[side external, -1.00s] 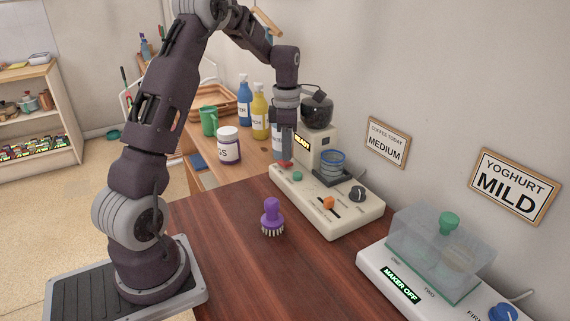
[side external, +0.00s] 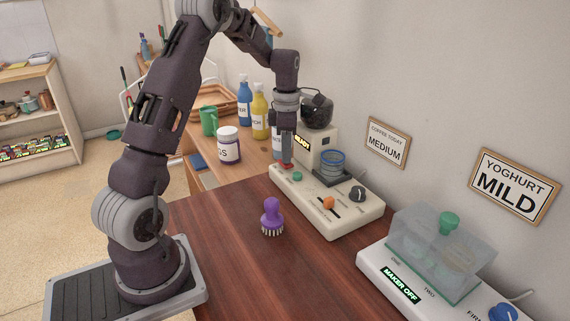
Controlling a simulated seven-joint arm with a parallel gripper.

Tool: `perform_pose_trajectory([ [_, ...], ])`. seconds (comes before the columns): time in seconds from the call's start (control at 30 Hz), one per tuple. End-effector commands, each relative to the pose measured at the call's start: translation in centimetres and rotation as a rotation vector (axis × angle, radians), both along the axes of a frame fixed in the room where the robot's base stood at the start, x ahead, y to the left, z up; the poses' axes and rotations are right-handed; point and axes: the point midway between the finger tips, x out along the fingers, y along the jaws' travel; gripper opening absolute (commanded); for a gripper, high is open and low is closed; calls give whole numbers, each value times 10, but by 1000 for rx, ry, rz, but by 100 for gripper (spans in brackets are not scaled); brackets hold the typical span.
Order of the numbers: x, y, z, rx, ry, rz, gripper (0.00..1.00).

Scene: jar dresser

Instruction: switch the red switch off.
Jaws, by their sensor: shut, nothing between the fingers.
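The red switch (side external: 286,166) is at the far left end of the cream coffee machine's base, beside a green button (side external: 297,176). My gripper (side external: 287,160) points straight down with its shut fingertips at the red switch, and they partly hide it. They look to be touching it, but the picture is too small to be sure. The coffee machine (side external: 345,222) has a lit display (side external: 302,142) that appears to read READY. Whether the switch is on or off cannot be made out.
The base also carries an orange slider knob (side external: 329,203), a dark dial (side external: 357,194) and a blue-rimmed cup (side external: 332,162). A purple brush (side external: 272,217) stands on the open wooden top. A yoghurt maker (side external: 430,260) is at right. Bottles and a jar (side external: 228,146) stand behind.

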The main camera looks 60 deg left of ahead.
Motion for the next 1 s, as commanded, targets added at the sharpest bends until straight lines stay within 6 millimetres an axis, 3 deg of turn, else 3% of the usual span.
perform_pose_trajectory([
  [0.53,1,0,58,2,-3,-2,0],
  [0.9,0,0,66,0,-2,-1,0],
  [1.0,-2,-11,76,6,-19,-76,0],
])
